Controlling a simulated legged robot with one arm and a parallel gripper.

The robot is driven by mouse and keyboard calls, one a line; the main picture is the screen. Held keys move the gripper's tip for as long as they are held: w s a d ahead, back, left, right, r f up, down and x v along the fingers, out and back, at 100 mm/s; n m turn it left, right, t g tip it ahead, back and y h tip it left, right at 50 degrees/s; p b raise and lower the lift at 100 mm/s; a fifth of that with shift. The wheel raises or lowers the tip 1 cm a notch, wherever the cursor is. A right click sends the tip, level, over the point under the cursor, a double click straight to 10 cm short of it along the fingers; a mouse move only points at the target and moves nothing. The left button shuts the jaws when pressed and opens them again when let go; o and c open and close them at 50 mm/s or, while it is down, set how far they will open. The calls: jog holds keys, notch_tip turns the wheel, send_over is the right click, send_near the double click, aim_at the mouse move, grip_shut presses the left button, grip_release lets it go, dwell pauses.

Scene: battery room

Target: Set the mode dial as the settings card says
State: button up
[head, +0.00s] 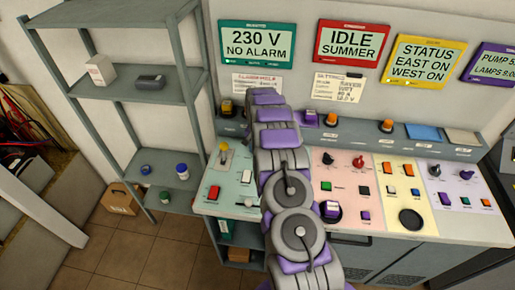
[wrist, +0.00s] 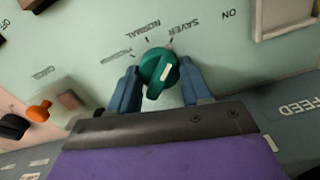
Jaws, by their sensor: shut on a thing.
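The mode dial (wrist: 158,69) is a green knob with a white mark, on a pale green panel. In the wrist view its labels read upside down: NORMAL, SAVER and a blurred third one. The white mark seems to lean toward the SAVER tick, but I cannot tell exactly. My gripper (wrist: 160,88) has its blue fingers on either side of the knob, shut on it. In the head view my arm hides the dial and the gripper. Two paper cards hang on the wall, one at left (head: 257,83) and one at right (head: 339,88); their writing is too small to read surely.
Wall screens show 230 V NO ALARM (head: 256,44) and IDLE SUMMER (head: 352,44). The green panel also has a yellow-topped lever (head: 224,150) and a red rocker (head: 214,192). An orange control (wrist: 39,111) is left of my fingers. Grey shelves (head: 125,96) stand at left.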

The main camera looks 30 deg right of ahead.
jog(key=shift+w+r, duration=0.15)
jog(key=o, duration=1.1)
notch_tip(320, 180, up, 17)
jog(key=shift+r+p, duration=0.1)
jog(key=shift+p, duration=0.45)
